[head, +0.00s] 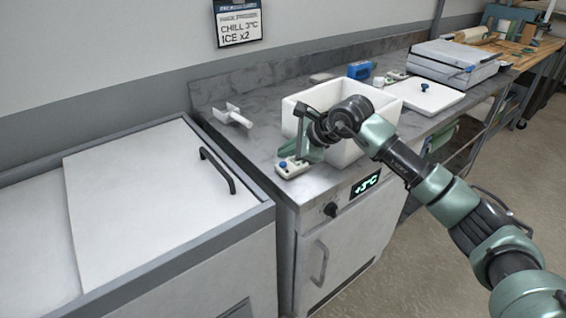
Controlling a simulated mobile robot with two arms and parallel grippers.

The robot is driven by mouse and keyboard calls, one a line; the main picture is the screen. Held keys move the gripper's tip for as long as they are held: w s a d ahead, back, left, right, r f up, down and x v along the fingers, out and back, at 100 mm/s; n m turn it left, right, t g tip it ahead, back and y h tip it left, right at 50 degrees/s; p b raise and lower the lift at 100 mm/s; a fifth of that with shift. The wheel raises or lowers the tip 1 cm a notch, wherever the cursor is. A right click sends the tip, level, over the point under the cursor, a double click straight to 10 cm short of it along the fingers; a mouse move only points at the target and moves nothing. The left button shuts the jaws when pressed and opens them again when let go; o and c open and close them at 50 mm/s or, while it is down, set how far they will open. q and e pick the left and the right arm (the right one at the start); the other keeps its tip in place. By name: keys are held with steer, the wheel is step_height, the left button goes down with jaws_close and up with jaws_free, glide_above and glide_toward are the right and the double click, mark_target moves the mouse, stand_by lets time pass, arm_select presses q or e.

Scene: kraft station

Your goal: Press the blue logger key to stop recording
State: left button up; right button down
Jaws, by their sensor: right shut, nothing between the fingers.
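The logger is a small pale box (292,168) lying near the front left corner of the grey worktop. A round blue key (283,165) shows on its top, at its left end. My right gripper (290,153) is shut and empty. Its fingertips are just above and beside the logger, close to the blue key. I cannot tell whether they touch it. My left gripper is not in view.
A white bin (379,101) stands just behind my right gripper. A white scoop (233,116) lies to the left. A blue device (360,70), a lid with a blue knob (425,99) and a grey case (455,64) are farther back. A white chest (150,190) fills the left foreground.

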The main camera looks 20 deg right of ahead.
mark_target(286, 167)
step_height(286, 167, up, 5)
steer(key=shift+f+p, duration=0.1)
steer(key=shift+p, duration=1.1)
